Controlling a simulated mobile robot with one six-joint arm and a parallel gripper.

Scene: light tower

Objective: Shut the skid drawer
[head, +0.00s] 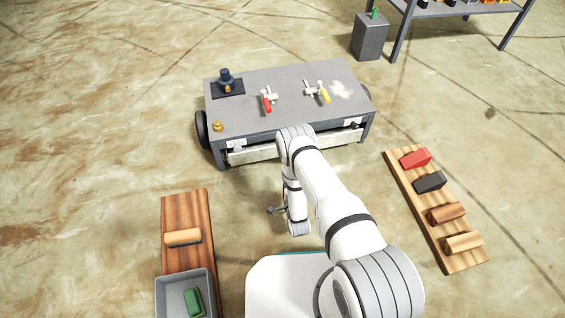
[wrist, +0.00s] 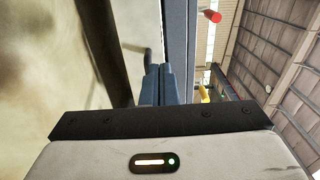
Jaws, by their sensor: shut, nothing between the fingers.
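The skid (head: 290,80) is a low grey bench with wheels. Its drawer (head: 252,155) has a pale front along the near side, below the top. A dark gap shows above the drawer front, so it appears to stand out somewhat; how far is hard to tell. My arm hides the middle of the drawer front.
On the skid top are a dark fitting (head: 226,83), a red-handled valve (head: 267,101) and a yellow-handled valve (head: 319,92). A plank with blocks (head: 447,247) lies right; a wooden board (head: 187,208) and grey tray (head: 170,291) lie left. Floor between is clear.

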